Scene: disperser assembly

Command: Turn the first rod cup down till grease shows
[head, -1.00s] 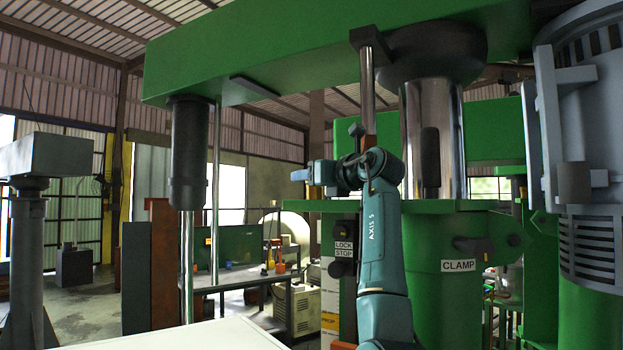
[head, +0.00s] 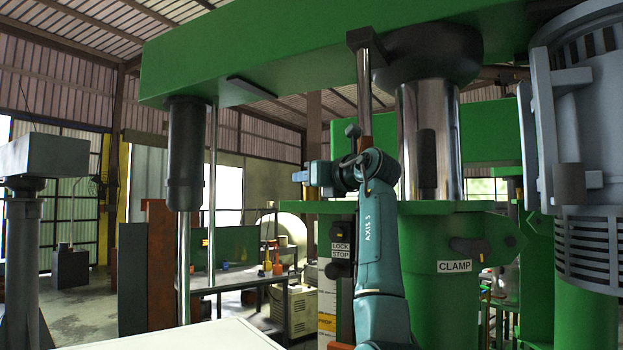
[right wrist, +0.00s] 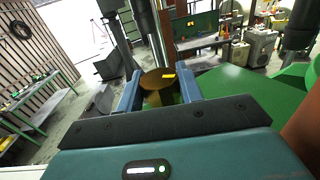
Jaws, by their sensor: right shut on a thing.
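A round brass-brown cup (right wrist: 157,80) with a small yellow mark on its top sits between the two blue fingers of my right gripper (right wrist: 158,92) in the right wrist view. The fingers are shut on it, one on each side. The right gripper (head: 304,174) also shows in the head view, level with the top of the green housing and pointing left. I cannot make out the cup in the head view. I see no clear grease around the cup; its lower side is hidden. My left gripper is not in view.
A green beam (head: 300,60) spans overhead. A polished rod (head: 364,95) and a thick chrome column (head: 429,140) stand close behind my right arm. A green housing with a clamp lever (head: 472,246) is to the right. A white tabletop (head: 190,338) lies at lower left.

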